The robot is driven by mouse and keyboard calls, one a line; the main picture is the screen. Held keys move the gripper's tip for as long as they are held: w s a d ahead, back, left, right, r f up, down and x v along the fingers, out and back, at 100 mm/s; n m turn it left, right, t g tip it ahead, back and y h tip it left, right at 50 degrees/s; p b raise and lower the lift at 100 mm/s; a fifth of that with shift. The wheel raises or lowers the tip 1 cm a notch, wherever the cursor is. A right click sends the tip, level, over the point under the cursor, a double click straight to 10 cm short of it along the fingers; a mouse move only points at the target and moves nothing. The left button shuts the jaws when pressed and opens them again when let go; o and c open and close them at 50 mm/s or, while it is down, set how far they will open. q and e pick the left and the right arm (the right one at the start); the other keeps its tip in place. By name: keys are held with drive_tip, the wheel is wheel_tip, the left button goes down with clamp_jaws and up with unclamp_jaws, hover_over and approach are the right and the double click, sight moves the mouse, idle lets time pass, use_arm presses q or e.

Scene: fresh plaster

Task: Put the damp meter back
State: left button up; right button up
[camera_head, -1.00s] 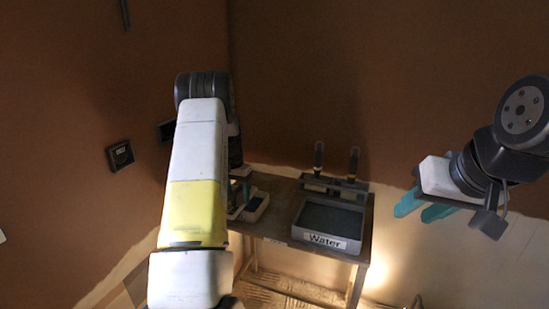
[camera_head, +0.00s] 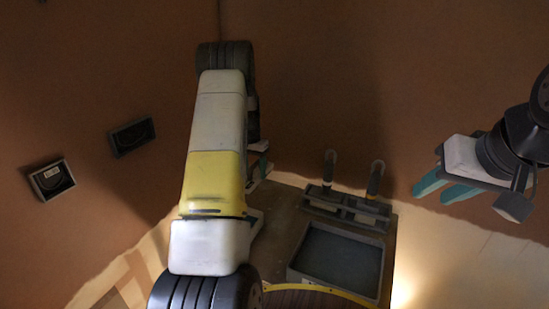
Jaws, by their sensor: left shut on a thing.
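My left arm reaches forward over the left side of the table (camera_head: 285,222). A pale edge (camera_head: 256,222) shows on the table beside my arm, largely covered. My right gripper (camera_head: 446,187) is open and empty, its two teal fingers apart, in the air right of the table.
A grey water tray (camera_head: 340,255) sits on the table's right half. Behind it a rack (camera_head: 345,208) holds two upright dark-handled tools. Two small boxes, one nearer (camera_head: 52,178) and one farther (camera_head: 132,137), are on the left brown wall. Walls close in behind the table.

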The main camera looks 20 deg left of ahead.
use_arm(q)
drive_tip(key=shift+w+f, duration=0.1)
drive_tip(key=shift+w, duration=0.3)
drive_tip(key=shift+f, duration=3)
drive_tip(key=shift+f, duration=0.3)
drive_tip(key=o, duration=1.4)
drive_tip(key=shift+a+r, duration=0.15)
drive_tip(key=shift+r, duration=3.85)
drive_tip(key=shift+r, duration=0.1)
